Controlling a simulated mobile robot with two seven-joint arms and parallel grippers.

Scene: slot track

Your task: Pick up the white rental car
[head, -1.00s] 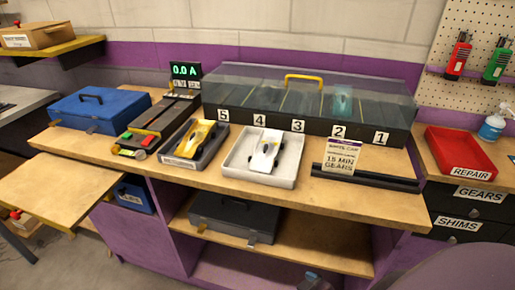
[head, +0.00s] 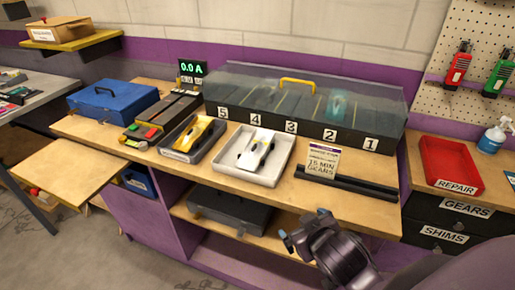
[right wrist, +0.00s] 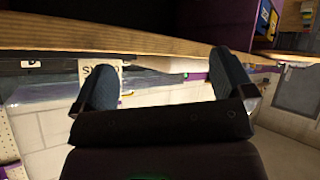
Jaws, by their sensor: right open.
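The white car (head: 254,153) with dark wheels lies in a white tray (head: 245,178) on the wooden bench, in the middle of the head view. My right gripper (head: 303,229) is in front of the bench's front edge, below and right of the tray, apart from the car. In the right wrist view its two fingers (right wrist: 163,68) are spread with nothing between them, and the bench edge runs across behind them. The car cannot be made out in that view. My left gripper is not in view.
A yellow car (head: 200,130) lies in a dark tray just left of the white tray. A clear-lidded case (head: 300,95) with numbered slots stands behind. A sign (head: 322,160) and dark bar (head: 345,185) are to the right. A red repair tray (head: 450,165) is farther right.

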